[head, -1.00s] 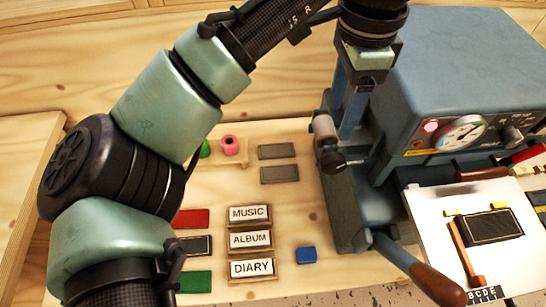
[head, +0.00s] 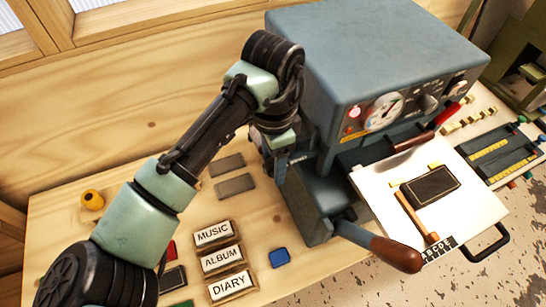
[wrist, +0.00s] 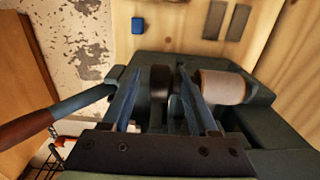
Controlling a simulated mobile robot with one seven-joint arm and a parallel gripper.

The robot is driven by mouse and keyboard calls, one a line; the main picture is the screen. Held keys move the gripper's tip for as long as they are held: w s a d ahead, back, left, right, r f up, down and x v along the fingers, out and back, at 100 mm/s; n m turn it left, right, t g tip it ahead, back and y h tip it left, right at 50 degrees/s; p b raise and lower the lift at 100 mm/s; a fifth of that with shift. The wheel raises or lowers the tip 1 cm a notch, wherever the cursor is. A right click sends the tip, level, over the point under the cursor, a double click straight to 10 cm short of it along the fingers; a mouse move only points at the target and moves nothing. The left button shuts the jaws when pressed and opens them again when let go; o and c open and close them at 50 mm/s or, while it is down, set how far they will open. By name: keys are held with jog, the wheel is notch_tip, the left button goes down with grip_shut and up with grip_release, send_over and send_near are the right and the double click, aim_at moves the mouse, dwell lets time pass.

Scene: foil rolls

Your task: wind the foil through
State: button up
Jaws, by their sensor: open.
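The blue-grey foil press (head: 370,45) stands at the back, with a round dial and a lit red lamp on its front. My gripper (head: 283,170) is at the press's left side, partly hidden behind my wrist. In the wrist view my gripper (wrist: 160,80) is open, its two blue fingers pointing at a dark round knob (wrist: 160,82) that shows between them. I cannot tell whether they touch it. A pale foil roll (wrist: 222,87) with a copper-coloured edge lies just right of the right finger. The roll and knob are hidden in the head view.
The press's lever (head: 395,252) with a brown handle sticks out at the front. A white plate (head: 480,205) holds a dark panel (head: 430,186). Label blocks (head: 222,262), a blue block (head: 280,257), grey plates (head: 235,185) and a yellow roll (head: 92,200) lie on the bench.

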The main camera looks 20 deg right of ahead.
grip_shut()
dwell(0.3)
jog(key=shift+d+r+y+p, duration=0.25)
jog(key=shift+d+y+p, duration=0.05)
jog(key=shift+y+p, duration=0.65)
jog(key=shift+d+y+p, duration=0.15)
jog(key=shift+y+p, duration=0.7)
jog(key=shift+y, duration=0.3)
jog(key=shift+f, duration=0.15)
